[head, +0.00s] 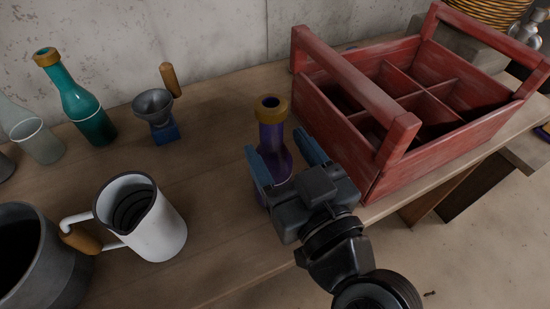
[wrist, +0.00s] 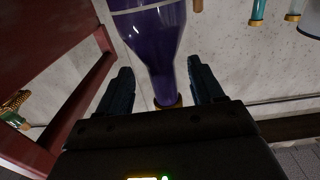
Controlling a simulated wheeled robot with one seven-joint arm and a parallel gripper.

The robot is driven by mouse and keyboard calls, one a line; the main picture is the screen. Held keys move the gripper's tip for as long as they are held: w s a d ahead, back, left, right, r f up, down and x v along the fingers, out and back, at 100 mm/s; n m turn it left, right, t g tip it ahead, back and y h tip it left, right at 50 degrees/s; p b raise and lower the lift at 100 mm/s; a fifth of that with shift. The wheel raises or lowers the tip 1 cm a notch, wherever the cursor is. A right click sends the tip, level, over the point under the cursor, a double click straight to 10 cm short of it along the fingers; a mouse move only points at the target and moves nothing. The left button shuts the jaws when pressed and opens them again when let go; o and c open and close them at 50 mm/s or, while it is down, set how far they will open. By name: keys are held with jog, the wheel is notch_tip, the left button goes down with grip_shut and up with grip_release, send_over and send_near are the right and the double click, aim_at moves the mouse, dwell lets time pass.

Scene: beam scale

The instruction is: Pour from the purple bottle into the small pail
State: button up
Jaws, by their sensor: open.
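The purple bottle (head: 270,140), with a tan collar around its mouth, stands upright on the wooden bench, left of the red crate. My gripper (head: 286,156) is open, with one blue finger on each side of the bottle; I cannot tell whether either touches it. The wrist view shows the purple bottle (wrist: 156,45) upside down between the two spread fingers.
A white jug (head: 160,235) stands between the grey vessel and the bottle. A teal bottle (head: 80,105), a pale glass bottle (head: 38,140) and a small grey funnel-like cup (head: 153,105) stand behind. The red divided crate (head: 350,95) is close on the right. Bare bench lies left of the bottle.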

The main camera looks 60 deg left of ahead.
jog(key=shift+w+a, duration=0.1)
jog(key=shift+a, duration=1.35)
jog(key=shift+c, duration=0.2)
grip_shut()
jog(key=shift+r, duration=0.1)
